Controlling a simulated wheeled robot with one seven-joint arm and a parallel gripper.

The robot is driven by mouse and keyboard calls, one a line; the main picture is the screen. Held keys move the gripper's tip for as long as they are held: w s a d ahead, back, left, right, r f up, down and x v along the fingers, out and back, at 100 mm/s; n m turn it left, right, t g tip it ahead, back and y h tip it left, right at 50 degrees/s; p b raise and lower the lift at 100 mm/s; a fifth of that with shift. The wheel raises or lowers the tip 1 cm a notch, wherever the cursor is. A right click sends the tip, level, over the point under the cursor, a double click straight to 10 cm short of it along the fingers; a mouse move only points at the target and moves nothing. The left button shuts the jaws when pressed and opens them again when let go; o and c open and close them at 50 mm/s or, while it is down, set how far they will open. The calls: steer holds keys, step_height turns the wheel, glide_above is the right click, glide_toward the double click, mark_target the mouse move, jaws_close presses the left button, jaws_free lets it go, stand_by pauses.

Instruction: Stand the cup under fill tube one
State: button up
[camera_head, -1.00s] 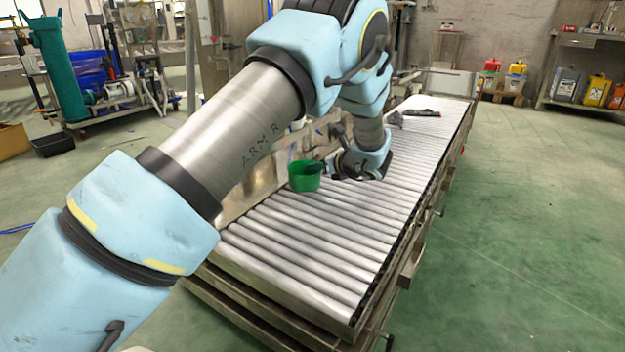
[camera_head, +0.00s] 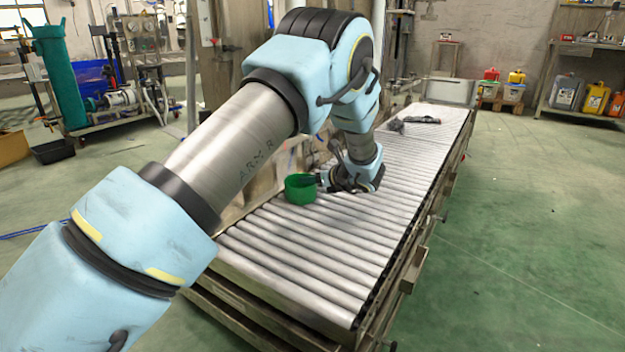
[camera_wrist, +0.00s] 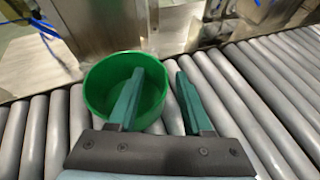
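The green cup (camera_head: 300,188) stands upright and appears to rest on the roller conveyor, near its left edge. In the wrist view the cup (camera_wrist: 97,92) is seen from above and looks empty. My gripper (camera_wrist: 161,73) has its two green fingers apart. The left finger lies over the cup's opening and the right finger is outside the rim, so the cup's right wall is between them. No contact with the wall can be made out. I cannot clearly identify fill tube one.
The roller conveyor (camera_head: 290,262) has free rollers in front of and right of the cup. A metal housing (camera_wrist: 95,22) stands behind the cup in the wrist view, with a thin upright rod (camera_wrist: 148,18) beside it. A dark object (camera_head: 420,121) lies farther along the conveyor.

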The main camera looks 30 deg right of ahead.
steer(key=shift+s+r, duration=0.1)
steer(key=p+v, duration=0.3)
steer(key=v, duration=0.8)
steer(key=shift+s+p, duration=0.4)
steer(key=shift+r, duration=0.1)
